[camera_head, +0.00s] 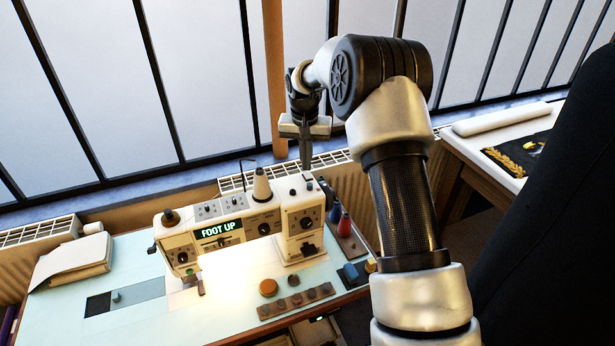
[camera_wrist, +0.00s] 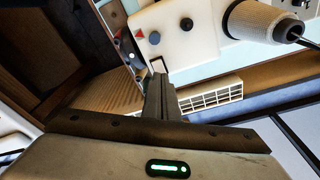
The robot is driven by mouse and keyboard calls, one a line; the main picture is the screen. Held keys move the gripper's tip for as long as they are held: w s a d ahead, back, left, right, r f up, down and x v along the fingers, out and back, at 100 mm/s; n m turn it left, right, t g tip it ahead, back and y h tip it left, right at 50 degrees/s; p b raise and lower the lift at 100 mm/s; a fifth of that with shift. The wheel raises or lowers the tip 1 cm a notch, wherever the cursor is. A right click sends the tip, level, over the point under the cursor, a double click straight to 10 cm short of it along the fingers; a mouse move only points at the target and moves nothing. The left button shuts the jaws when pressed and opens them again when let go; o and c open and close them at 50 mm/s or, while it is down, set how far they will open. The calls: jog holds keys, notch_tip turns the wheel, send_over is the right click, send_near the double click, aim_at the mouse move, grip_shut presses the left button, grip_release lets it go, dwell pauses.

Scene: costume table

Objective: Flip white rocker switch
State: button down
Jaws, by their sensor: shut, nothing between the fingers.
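My gripper (camera_head: 305,160) points down in the head view, above and behind the right end of a cream sewing machine (camera_head: 300,220). Its fingers are together, with nothing between them. In the wrist view my gripper (camera_wrist: 158,75) reaches toward the machine's cream housing (camera_wrist: 180,45), which bears two dark round knobs. A small pale piece with a dark edge (camera_wrist: 158,65) shows at the fingertips; I cannot tell whether it is the white rocker switch or whether the fingers touch it.
A thread cone (camera_head: 262,187) stands on top of the machine, close to the gripper. A strip of knobs (camera_head: 296,301) and an orange button (camera_head: 268,287) lie in front. A radiator (camera_head: 340,158) and windows are behind.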

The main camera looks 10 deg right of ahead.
jog(key=shift+f+b, duration=0.45)
jog(key=shift+f, duration=0.35)
jog(key=shift+r, duration=0.15)
notch_tip(320, 180, up, 7)
jog(key=p, duration=0.4)
dwell(0.5)
dwell(0.3)
notch_tip(320, 180, up, 9)
send_over(306, 173)
jog(key=s, duration=0.5)
jog(key=s+r+n+t, duration=0.2)
jog(key=s+r, duration=0.7)
jog(key=s, duration=0.3)
jog(key=s+n+t, duration=0.1)
jog(key=s, duration=2.2)
jog(key=shift+f+n+t+y, duration=0.3)
jog(key=shift+f+n+t, duration=0.1)
jog(key=shift+f, duration=0.05)
